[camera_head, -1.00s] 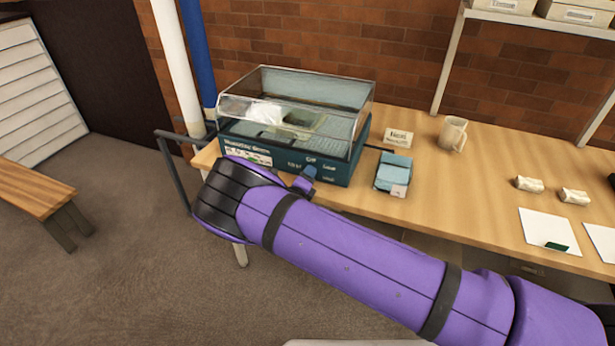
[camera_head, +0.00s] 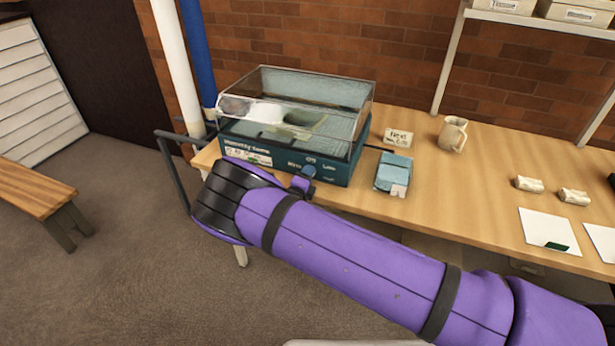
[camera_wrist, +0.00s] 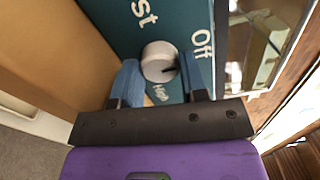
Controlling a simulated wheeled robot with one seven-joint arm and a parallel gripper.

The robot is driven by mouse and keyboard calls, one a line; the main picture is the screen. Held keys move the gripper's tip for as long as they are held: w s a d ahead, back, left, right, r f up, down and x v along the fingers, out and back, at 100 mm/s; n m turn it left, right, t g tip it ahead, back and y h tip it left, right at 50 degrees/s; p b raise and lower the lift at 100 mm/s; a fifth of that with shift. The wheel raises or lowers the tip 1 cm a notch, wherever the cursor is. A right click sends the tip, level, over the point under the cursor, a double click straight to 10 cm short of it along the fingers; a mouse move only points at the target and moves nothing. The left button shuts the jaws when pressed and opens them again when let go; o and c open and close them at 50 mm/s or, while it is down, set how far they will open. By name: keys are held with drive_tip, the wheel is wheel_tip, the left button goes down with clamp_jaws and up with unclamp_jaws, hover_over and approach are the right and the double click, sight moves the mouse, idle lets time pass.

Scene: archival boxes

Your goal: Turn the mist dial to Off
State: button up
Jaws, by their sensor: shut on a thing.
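The humidity chamber (camera_head: 340,166) is a teal box with a clear cover (camera_head: 345,90), standing at the left end of the table. In the wrist view the white mist dial (camera_wrist: 157,55) sits on its teal front panel (camera_wrist: 110,25), with "Mist", "Off" and "High" lettering around it. A dark pointer mark on the dial faces right, toward the side between "Off" and "High". My gripper (camera_wrist: 161,68) has its blue fingers on either side of the dial and is shut on it. In the head view my gripper (camera_head: 304,182) is at the panel and hides the dial.
White rolls (camera_head: 529,184) and paper sheets (camera_head: 549,232) lie farther right. A dark rail (camera_head: 172,170) stands at the table's left end.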

drive_tip(key=o, duration=0.7)
drive_tip(key=shift+c, duration=0.2)
drive_tip(key=v, duration=1.1)
